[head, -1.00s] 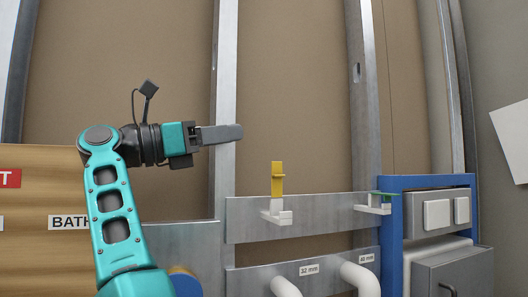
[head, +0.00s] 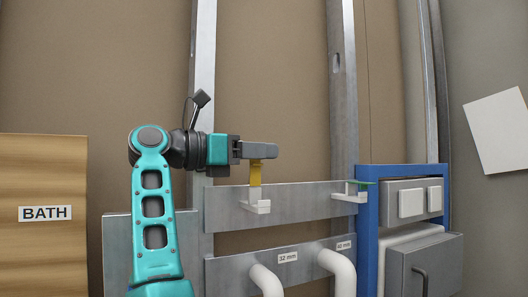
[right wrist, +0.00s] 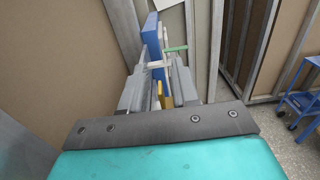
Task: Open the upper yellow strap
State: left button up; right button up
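The yellow strap (head: 255,174) stands upright on a white bracket (head: 257,207) on the upper metal rail. In the head view my right gripper (head: 268,151) points right, level with the strap's top, and its finger hides the top. In the right wrist view the grey fingers of my right gripper (right wrist: 158,84) are apart. The yellow strap (right wrist: 167,101) shows between them, partly hidden; I cannot tell whether a finger touches it. My left gripper is in neither view.
A green strap (head: 363,183) lies flat over a second white bracket (head: 349,195), beside a blue frame (head: 368,235). White pipes (head: 341,268) stick out below the upper rail. A wooden board (head: 43,180) marked BATH is at left. A blue cart (right wrist: 301,102) stands on the floor.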

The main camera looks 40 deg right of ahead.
jog(key=shift+s+d, duration=0.2)
jog(key=shift+d, duration=0.35)
grip_shut()
